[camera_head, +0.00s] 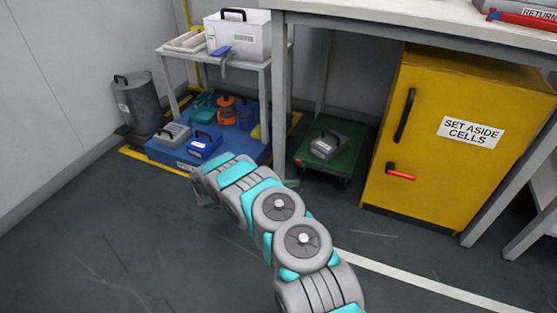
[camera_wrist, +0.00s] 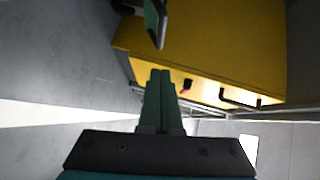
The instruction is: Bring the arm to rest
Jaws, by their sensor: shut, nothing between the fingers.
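My gripper (camera_wrist: 160,74) shows in the wrist view with its two dark green fingers together and nothing between them. It is in free air, and the yellow cabinet (camera_wrist: 205,45) lies beyond the fingertips. In the head view my arm reaches up from the bottom, bent over the floor in front of the blue platform. My gripper is mostly hidden behind the arm links there.
The yellow cabinet (camera_head: 435,165) labelled "SET ASIDE CELLS" stands shut at right. A green trolley (camera_head: 350,150) bears a grey case (camera_head: 328,145). A blue platform (camera_head: 232,148) holds several cases. A grey bin (camera_head: 138,100) stands at left. The foreground floor (camera_head: 120,250) is clear.

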